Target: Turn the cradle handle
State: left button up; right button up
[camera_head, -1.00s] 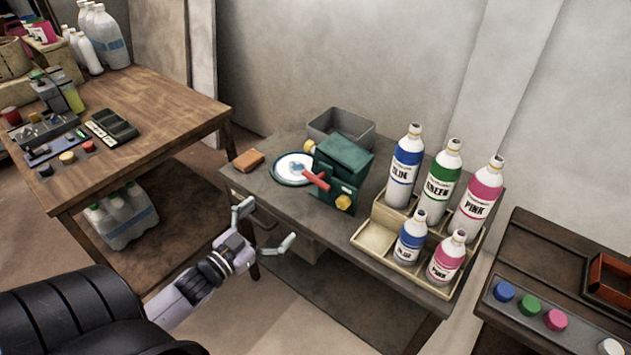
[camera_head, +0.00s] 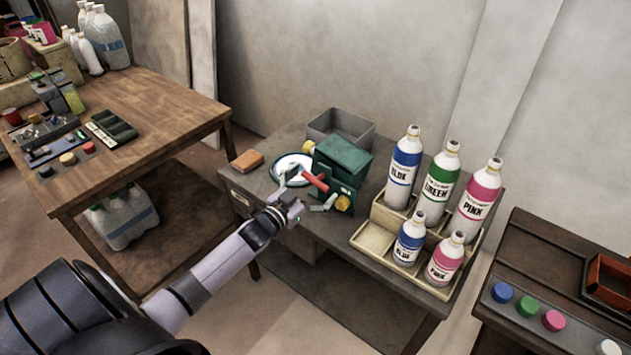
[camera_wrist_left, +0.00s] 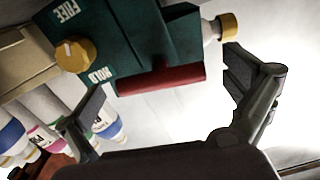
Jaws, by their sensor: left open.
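A dark green box (camera_head: 345,158) stands on the grey table, with a red bar handle (camera_head: 316,182) on its front and a yellow knob (camera_head: 343,203) low on its right. In the left wrist view the knob (camera_wrist_left: 75,53) sits between the words FREE and HOLD. My left gripper (camera_head: 306,190) is open in front of the box. Its fingers are spread to either side of the red handle (camera_wrist_left: 160,80) in the wrist view. I cannot tell whether they touch it. My right gripper is not in view.
A beige rack (camera_head: 378,240) with several labelled bottles stands to the right. The table's front edge lies under my left arm.

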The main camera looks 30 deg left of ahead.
pick_arm(q)
jog(key=shift+w, duration=0.45)
jog(key=c, duration=1)
jog(key=shift+c, duration=0.2)
